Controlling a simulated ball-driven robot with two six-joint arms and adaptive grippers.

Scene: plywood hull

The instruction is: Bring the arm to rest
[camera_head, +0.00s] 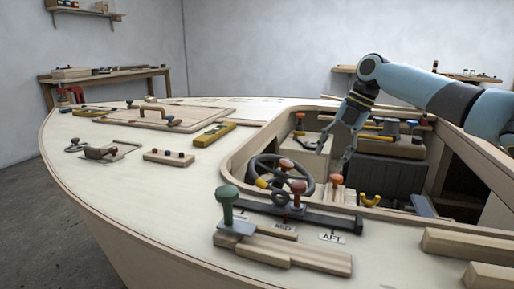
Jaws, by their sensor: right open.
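My right arm (420,85) comes in from the right edge, and its blue links bend down at the elbow. My right gripper (334,157) points down over the cockpit opening, its two fingers spread, with nothing seen between them. One finger is near a pale wooden block (308,142) and the other is above a small orange-topped knob (336,180). I cannot tell whether either finger touches anything. My left gripper is not in view.
The plywood deck (120,190) carries a hatch board (160,117), yellow levels and cleats. A steering wheel (264,172), lever knobs (227,195) and a dark slotted bar (340,219) stand close to the gripper. Timber strips (470,247) lie at right. Open air lies above the left deck.

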